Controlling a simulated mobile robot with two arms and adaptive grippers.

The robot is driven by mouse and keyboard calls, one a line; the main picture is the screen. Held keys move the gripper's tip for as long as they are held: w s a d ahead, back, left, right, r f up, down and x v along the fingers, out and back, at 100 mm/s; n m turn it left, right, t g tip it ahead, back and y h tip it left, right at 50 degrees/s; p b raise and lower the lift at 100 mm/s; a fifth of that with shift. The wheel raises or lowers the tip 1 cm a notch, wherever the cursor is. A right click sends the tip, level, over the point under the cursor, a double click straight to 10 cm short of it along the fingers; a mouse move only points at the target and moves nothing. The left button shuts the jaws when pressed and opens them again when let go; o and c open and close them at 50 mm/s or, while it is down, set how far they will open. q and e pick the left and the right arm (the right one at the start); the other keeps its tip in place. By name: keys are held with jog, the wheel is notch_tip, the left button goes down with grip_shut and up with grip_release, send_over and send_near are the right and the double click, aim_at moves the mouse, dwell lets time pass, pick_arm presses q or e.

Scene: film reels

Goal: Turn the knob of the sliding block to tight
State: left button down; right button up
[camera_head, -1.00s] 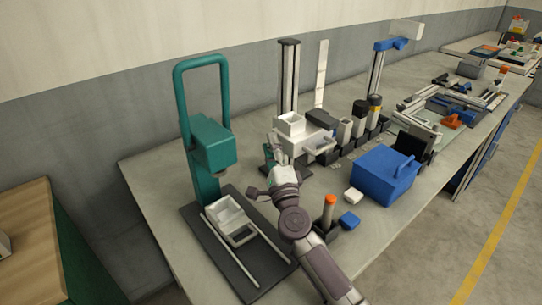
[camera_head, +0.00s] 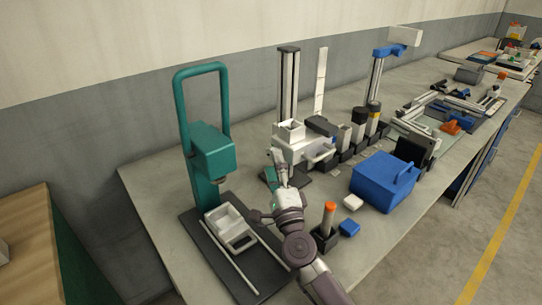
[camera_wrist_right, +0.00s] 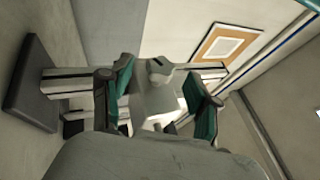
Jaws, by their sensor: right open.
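The white sliding block (camera_head: 300,147) sits low on a vertical metal column (camera_head: 288,85) at the back of the bench. My right gripper (camera_head: 275,173) is in front of the block, partly hidden by its own wrist. In the right wrist view, the right gripper's two green-padded fingers (camera_wrist_right: 162,98) are open and apart. A white block (camera_wrist_right: 155,100) shows between and beyond them, with a small pale knob-like part (camera_wrist_right: 158,70) at its top. I cannot tell whether the fingers touch it or how the knob is set. My left gripper is not in view.
A green press (camera_head: 212,150) with a white tray (camera_head: 230,225) on its dark base stands left of my arm. An orange-topped post (camera_head: 329,215), a blue box (camera_head: 383,180) and small white and blue blocks stand to the right. Black-based holders line up behind.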

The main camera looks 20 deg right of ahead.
jog(key=v, duration=0.8)
